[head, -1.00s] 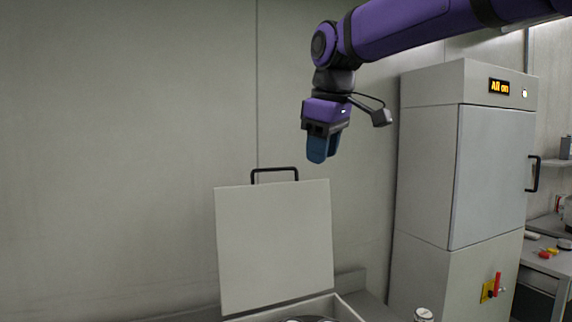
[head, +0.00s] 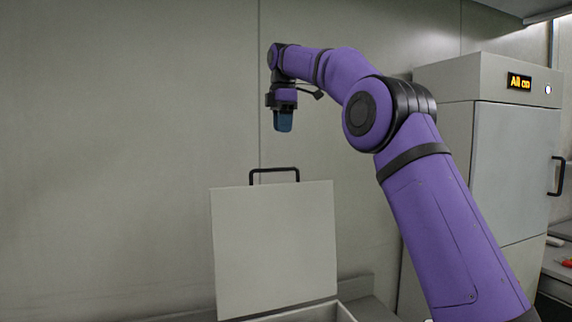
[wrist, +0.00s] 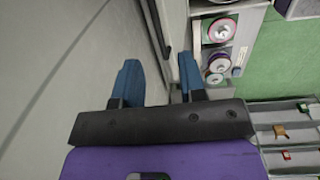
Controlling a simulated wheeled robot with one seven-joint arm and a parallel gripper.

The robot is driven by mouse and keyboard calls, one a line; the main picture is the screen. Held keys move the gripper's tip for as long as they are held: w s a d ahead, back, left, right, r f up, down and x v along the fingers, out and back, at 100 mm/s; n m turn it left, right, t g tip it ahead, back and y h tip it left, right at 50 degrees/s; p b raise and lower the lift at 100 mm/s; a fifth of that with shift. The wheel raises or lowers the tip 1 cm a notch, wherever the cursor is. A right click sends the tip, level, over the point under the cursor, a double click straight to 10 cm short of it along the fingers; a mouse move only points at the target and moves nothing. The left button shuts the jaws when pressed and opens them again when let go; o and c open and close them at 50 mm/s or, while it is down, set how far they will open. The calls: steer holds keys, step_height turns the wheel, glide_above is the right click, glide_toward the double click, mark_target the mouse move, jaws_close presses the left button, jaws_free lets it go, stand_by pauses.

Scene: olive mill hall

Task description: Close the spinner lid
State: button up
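The spinner lid (head: 275,250) is a flat grey panel standing open, nearly upright, at the back of the spinner box (head: 346,312). Its black bar handle (head: 274,171) is on the top edge. My gripper (head: 284,130) points down above the handle, apart from it. In the wrist view my gripper (wrist: 160,80) has its two blue fingers spread with nothing between them. The dark handle (wrist: 155,28) shows beyond and below the fingers. The opened spinner box (wrist: 246,30) holds several round parts with pink and white rings. Most of the box is below the head view.
A grey wall (head: 130,150) is close behind the lid. A tall grey cabinet (head: 515,170) with a lit display stands at the right, partly behind my arm. The wrist view shows green floor (wrist: 270,75) and open trays (wrist: 285,130) with small items at the right.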

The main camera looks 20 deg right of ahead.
steer(key=f, duration=0.3)
steer(key=w+f, duration=0.1)
steer(key=f, duration=0.7)
steer(key=shift+w+d+f, duration=0.1)
steer(key=shift+w+d, duration=0.05)
steer(key=shift+w, duration=0.1)
jaws_close()
